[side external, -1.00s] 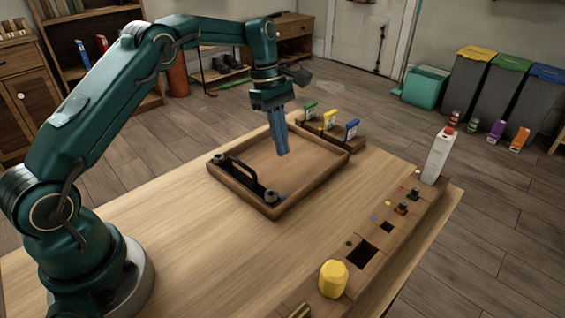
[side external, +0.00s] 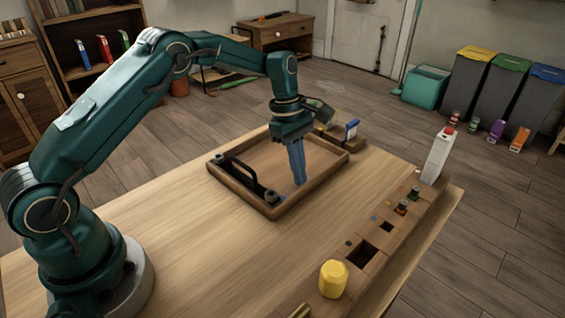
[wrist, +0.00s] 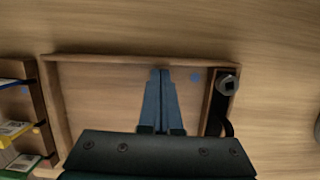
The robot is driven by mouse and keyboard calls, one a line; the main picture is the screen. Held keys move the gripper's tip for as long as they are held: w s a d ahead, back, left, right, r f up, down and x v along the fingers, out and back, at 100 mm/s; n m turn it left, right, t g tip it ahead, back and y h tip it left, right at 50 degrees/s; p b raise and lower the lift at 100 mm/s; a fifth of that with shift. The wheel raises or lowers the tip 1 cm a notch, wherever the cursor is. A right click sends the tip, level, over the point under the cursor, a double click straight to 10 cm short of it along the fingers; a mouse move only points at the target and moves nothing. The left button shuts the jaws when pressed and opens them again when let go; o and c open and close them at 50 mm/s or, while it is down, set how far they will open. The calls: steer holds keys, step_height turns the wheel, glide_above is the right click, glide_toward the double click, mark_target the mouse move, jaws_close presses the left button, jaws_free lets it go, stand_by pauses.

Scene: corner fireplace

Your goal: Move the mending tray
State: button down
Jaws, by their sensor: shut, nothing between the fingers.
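The mending tray is a shallow square wooden tray whose rim (side external: 240,195) shows in the side view, lying flat on the table. A black handle (side external: 241,171) with grey round knobs runs along its left side. In the wrist view the tray's rim (wrist: 120,58) and one grey knob (wrist: 228,84) show, with a small blue mark (wrist: 195,77) on its floor. My gripper (side external: 299,181) is shut and empty, pointing down over the right part of the tray, away from the handle. I cannot tell whether its tips (wrist: 161,72) touch the floor.
A rack with coloured tags (side external: 350,131) stands behind the tray, partly hidden by my gripper. A wooden strip (side external: 385,245) along the right edge bears small parts, a white bottle (side external: 438,155) and a yellow knob (side external: 333,279). The table in front of the tray is clear.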

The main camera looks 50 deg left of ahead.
steer(key=d, duration=1.3)
steer(key=shift+d, duration=0.2)
steer(key=shift+a, duration=0.2)
